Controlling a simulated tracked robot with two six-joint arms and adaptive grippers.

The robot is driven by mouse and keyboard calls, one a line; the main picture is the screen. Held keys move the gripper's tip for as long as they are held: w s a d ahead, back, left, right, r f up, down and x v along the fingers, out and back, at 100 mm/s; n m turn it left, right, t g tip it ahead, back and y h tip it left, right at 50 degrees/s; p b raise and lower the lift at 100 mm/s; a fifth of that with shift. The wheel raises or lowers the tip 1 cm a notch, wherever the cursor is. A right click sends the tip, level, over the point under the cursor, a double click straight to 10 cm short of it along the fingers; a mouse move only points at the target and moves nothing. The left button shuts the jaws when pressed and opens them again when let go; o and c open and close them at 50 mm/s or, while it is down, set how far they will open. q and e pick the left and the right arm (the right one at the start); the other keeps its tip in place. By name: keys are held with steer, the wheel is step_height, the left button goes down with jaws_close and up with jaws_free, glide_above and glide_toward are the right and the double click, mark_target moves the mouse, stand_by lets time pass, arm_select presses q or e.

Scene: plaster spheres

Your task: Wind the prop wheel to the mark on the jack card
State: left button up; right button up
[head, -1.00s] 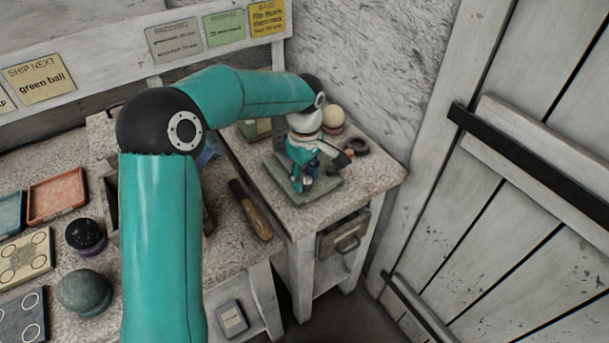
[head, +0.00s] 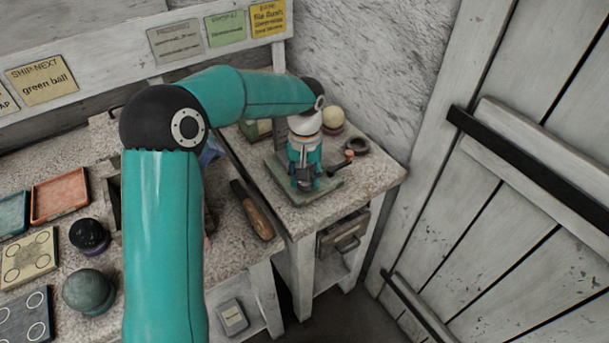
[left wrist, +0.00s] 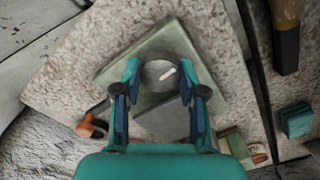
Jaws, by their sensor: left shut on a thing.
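My left gripper (head: 304,182) points down over the green base plate (head: 328,194) of the jack on the small side table. In the left wrist view its fingers (left wrist: 159,76) close on either side of a round grey wheel (left wrist: 155,72) with a short white mark on its top. The wheel sits above the green plate (left wrist: 110,76). In the head view the gripper mostly hides the wheel. I cannot make out a jack card or its mark. My right gripper is not in view.
A wooden-handled tool (head: 252,210) lies on the left bench. A drawer (head: 343,234) is below; a plank door (head: 500,200) is at right.

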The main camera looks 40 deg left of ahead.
arm_select(q)
steer(key=m, duration=0.5)
steer(key=shift+w+r+m+p, duration=0.2)
steer(key=shift+m+p, duration=0.1)
steer(key=shift+p, duration=0.1)
steer(key=m+p, duration=0.1)
steer(key=m, duration=0.4)
steer(key=m+p, duration=0.1)
steer(key=m, duration=0.4)
steer(key=shift+a+m, duration=0.1)
steer(key=shift+m, duration=0.3)
steer(key=m+p, duration=0.1)
steer(key=m, duration=0.3)
steer(key=m+p, duration=0.1)
steer(key=m, duration=0.5)
steer(key=shift+p, duration=0.35)
steer(key=m+p, duration=0.1)
steer(key=m, duration=0.3)
steer(key=shift+r, duration=0.1)
steer(key=m+p, duration=0.2)
steer(key=m, duration=0.4)
steer(key=m+p, duration=0.2)
steer(key=m, duration=0.2)
steer(key=shift+w, duration=0.1)
steer(key=shift+m, duration=0.3)
